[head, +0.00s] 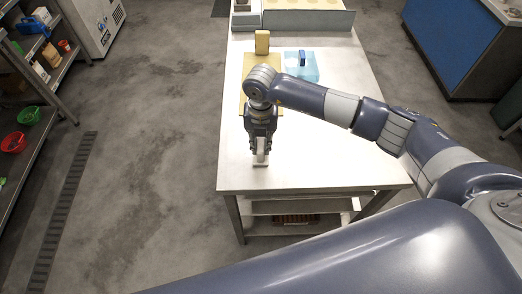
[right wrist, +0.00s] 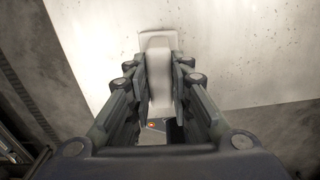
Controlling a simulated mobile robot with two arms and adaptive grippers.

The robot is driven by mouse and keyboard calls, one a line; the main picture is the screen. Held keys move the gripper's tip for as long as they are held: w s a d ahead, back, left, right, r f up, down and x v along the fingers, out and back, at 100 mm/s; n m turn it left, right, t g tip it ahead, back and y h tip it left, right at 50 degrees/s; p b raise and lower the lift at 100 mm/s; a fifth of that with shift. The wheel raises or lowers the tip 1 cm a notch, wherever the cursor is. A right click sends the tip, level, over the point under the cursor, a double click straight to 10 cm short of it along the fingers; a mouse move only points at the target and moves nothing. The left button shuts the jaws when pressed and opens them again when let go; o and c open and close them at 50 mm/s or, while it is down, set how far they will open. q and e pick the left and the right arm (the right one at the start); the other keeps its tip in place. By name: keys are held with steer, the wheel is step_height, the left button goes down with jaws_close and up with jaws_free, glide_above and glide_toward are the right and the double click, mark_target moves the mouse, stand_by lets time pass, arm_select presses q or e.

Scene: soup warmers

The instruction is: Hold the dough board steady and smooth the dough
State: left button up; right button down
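A tan board (head: 247,66) lies toward the far left of the white table (head: 320,160). A yellowish-tan block (head: 262,42), perhaps the dough, is at its far part. My right arm hides part of the board. My right gripper (head: 261,147) points down near the table's front left, nearer than the board. Its fingers (right wrist: 160,80) close on both sides of the handle of a white, flat-based tool (right wrist: 155,42), perhaps the smoother. The tool's base also shows below the fingers in the head view (head: 260,164). I cannot tell whether it touches the table. My left gripper is out of view.
A light-blue translucent item (head: 302,69) with a dark-blue part lies right of the board. A grey tray-like unit (head: 305,18) stands at the table's far end. The table's right side is mostly clear. Shelves with bowls (head: 14,141) stand at left; a blue counter (head: 455,40) is at right.

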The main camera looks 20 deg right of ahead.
steer(key=shift+r, duration=0.1)
steer(key=shift+r+p, duration=2.1)
steer(key=shift+r, duration=0.85)
steer(key=n, duration=0.1)
steer(key=r+n, duration=0.1)
steer(key=n, duration=0.1)
steer(key=shift+r+n+b, duration=0.15)
steer(key=shift+n+b, duration=0.15)
steer(key=shift+b, duration=0.1)
steer(key=n, duration=0.1)
steer(key=r+n, duration=0.1)
steer(key=n, duration=0.1)
steer(key=shift+s+d+r+n+b, duration=0.2)
steer(key=shift+s+n+b, duration=0.1)
steer(key=shift+n+b, duration=0.1)
steer(key=s+d+r+n+b, duration=0.1)
steer(key=s+n, duration=0.5)
steer(key=n, duration=1)
steer(key=s+d+r+n+b, duration=0.2)
steer(key=s+r+n+b, duration=0.2)
steer(key=n, duration=1.2)
steer(key=s+r, duration=0.1)
steer(key=s, duration=0.2)
steer(key=shift+s+d+r+n, duration=0.2)
steer(key=shift+d+n, duration=0.1)
